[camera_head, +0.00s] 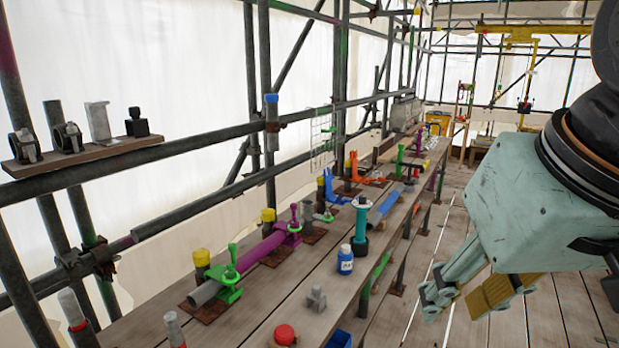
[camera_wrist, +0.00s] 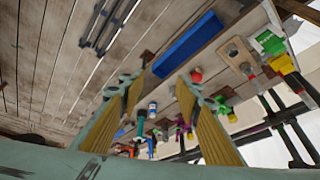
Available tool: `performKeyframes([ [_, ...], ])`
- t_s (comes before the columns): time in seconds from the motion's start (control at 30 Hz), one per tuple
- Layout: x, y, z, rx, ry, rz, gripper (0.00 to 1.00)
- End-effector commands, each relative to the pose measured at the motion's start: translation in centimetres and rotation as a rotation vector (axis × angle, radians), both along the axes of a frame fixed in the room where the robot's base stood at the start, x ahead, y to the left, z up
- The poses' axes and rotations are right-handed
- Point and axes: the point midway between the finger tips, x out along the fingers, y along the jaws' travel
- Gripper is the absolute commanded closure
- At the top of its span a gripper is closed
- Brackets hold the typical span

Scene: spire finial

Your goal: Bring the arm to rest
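My gripper (camera_head: 456,300) hangs at the right of the head view, in the air to the right of the plank bench (camera_head: 290,285). In the wrist view my gripper (camera_wrist: 160,84) has its two yellow-padded fingers spread apart. Nothing shows between the pads as held; bench items show through the gap behind them. The pale green wrist housing (camera_head: 525,215) fills the right side of the head view. The rest of the arm is mostly out of frame.
A long blue tray (camera_wrist: 188,45) shows in the wrist view. Plank floor lies right.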

Motion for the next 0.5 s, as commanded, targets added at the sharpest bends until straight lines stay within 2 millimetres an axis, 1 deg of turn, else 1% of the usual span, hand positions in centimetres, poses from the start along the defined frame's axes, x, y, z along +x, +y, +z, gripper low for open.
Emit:
performKeyframes([
  [0.03, -1.6, -0.5, -0.6, -0.01, 0.018, -0.005, 0.69],
  [0.1, -3.4, -1.0, -1.4, -0.021, 0.042, -0.013, 0.69],
  [0.2, -5.5, -1.6, -2.3, -0.036, 0.071, -0.021, 0.69],
  [0.33, -7.1, -2.2, -3.0, -0.048, 0.094, -0.029, 0.69],
  [0.5, -7.7, -2.4, -3.3, -0.052, 0.103, -0.033, 0.69],
])
